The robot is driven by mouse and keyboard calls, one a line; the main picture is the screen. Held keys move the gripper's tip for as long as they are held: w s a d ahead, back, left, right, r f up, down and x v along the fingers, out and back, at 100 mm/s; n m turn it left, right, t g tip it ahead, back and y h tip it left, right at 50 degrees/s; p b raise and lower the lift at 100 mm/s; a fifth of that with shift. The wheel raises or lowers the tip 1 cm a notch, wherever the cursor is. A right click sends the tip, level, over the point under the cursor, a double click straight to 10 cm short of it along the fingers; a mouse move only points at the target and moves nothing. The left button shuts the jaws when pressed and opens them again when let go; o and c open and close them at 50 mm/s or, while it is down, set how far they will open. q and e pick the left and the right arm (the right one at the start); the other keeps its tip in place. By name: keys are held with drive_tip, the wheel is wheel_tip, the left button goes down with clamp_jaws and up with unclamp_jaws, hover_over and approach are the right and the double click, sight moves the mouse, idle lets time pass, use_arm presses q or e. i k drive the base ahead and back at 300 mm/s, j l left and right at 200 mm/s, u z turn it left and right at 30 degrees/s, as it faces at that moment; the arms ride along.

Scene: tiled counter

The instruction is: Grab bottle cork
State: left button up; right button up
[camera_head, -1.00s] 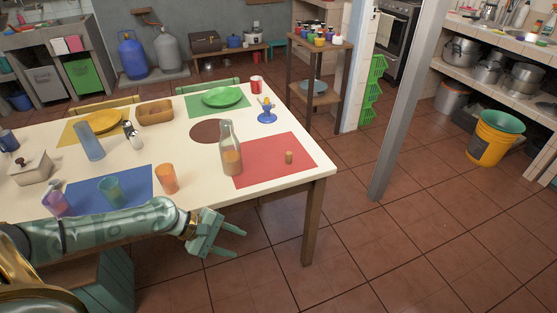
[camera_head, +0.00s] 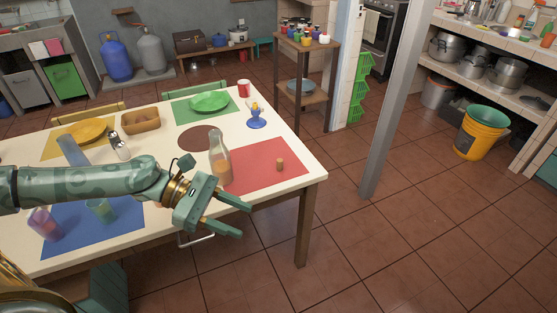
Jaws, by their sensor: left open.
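The cork (camera_head: 280,164) is a small brown-orange cylinder standing on the red placemat (camera_head: 262,180) near the table's right end. A clear glass bottle (camera_head: 220,165) with brownish contents stands to its left, at the mat's left edge. My left gripper (camera_head: 240,218) is open and empty, with its fingers pointing right. It shows in front of the table's near edge, below and left of the cork in the picture, and apart from it. My left forearm hides part of the table's left side. My right gripper is not in view.
The cream table (camera_head: 300,178) also holds a blue egg cup (camera_head: 256,120), a red cup (camera_head: 244,89), a green plate (camera_head: 210,101) and coloured glasses (camera_head: 100,210). A grey post (camera_head: 385,120) stands to the right.

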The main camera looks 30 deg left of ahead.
sight(280, 161)
drive_tip(key=i+j, duration=1.15)
